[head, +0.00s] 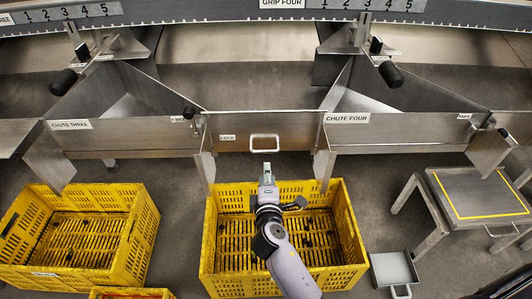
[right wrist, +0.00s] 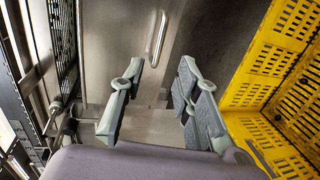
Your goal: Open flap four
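Chute four (head: 400,134) is a metal chute at the right of the head view, with its name plate at its front left. A small label (head: 464,116) at its right end is too small to read, and I cannot tell for certain which part is flap four. A black-knobbed lever (head: 502,132) stands at that end. My right gripper (head: 267,170) is before the middle metal panel (head: 236,125), just below its bar handle (head: 265,143). In the right wrist view the gripper (right wrist: 161,66) is open and empty, with the handle (right wrist: 157,38) ahead, apart from the fingers. My left gripper is not in view.
A yellow crate (head: 346,235) stands beneath my right arm; another (head: 143,240) is at left. A metal stand (head: 455,180) and a grey tray (head: 394,268) are at right. A large black handle (head: 390,75) hangs above chute four. Chute three (head: 110,135) is at left.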

